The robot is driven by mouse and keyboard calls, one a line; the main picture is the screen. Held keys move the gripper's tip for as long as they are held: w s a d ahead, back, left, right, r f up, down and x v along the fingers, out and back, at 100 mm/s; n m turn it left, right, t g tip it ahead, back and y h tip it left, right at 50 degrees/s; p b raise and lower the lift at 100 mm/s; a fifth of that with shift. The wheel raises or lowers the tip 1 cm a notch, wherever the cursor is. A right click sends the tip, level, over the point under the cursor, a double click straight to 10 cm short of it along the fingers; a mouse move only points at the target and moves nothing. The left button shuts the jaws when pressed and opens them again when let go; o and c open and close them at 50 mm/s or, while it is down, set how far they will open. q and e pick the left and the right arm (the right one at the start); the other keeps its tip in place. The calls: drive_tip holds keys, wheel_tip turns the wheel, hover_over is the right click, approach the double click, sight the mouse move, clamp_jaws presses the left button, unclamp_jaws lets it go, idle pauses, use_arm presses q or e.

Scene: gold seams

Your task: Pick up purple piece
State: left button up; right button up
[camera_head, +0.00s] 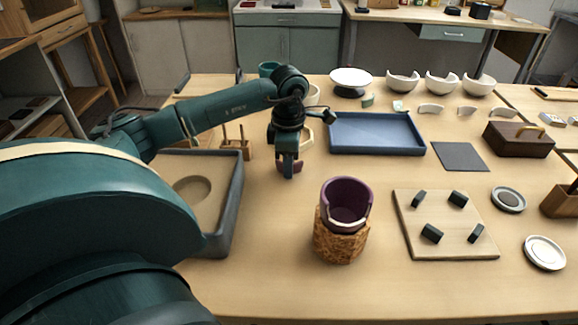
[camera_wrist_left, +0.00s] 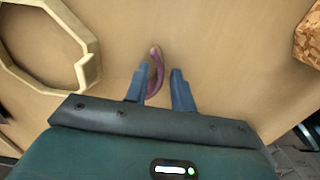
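The purple piece (camera_wrist_left: 156,72) is a thin curved shard on the wooden table. In the left wrist view it stands between the fingers of my left gripper (camera_wrist_left: 160,72), closer to the left finger. The fingers are apart; I cannot tell whether one touches the shard. In the head view my left gripper (camera_head: 288,171) points down at the table, and a bit of the purple piece (camera_head: 298,166) shows beside the fingers. A purple cup (camera_head: 347,193) with a broken, uneven rim sits on a cork stand (camera_head: 341,243). My right gripper is not in view.
A pale octagonal ring (camera_wrist_left: 82,70) lies left of the gripper in the wrist view. A blue tray (camera_head: 376,150) is behind, a grey-walled tray (camera_head: 232,205) at left, and a pegged board (camera_head: 450,248) at right. Table between gripper and cup is clear.

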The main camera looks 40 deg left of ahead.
use_arm(q)
clamp_jaws()
